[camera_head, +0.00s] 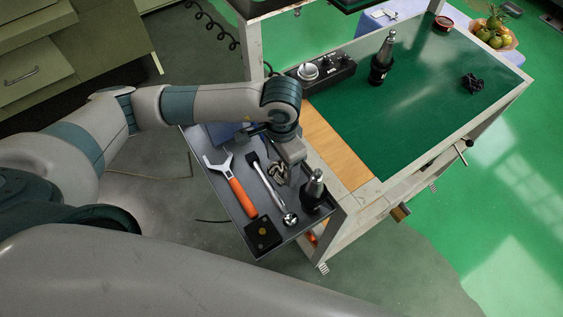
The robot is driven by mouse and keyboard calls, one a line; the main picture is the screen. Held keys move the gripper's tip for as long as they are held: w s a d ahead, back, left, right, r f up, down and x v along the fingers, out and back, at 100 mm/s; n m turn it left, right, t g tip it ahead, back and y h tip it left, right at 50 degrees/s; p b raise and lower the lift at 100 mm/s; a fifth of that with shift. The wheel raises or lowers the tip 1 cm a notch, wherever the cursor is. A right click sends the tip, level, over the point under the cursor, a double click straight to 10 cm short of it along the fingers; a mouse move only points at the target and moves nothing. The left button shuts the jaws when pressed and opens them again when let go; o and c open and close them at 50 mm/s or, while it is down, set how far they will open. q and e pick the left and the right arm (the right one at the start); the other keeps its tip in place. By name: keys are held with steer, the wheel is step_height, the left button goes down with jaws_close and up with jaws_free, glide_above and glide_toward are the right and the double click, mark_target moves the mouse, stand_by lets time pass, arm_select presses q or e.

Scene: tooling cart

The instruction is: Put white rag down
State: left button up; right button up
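My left gripper (291,163) points down over the grey tool tray (237,210) on the cart's left side. Its fingertips are small and partly hidden by its own body, so I cannot tell whether it is open or shut. A small grey-brown item (272,171) lies in the tray just left of the gripper; its kind is unclear. I cannot make out a white rag in this view. My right gripper is not in view.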

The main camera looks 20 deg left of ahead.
mark_target(282, 167)
arm_select(q)
steer(key=shift+r, duration=0.15)
steer(key=shift+w+r, duration=0.1)
steer(key=shift+r, duration=0.35)
step_height(282, 167, up, 11)
steer(key=b, duration=0.4)
steer(key=shift+o, duration=0.4)
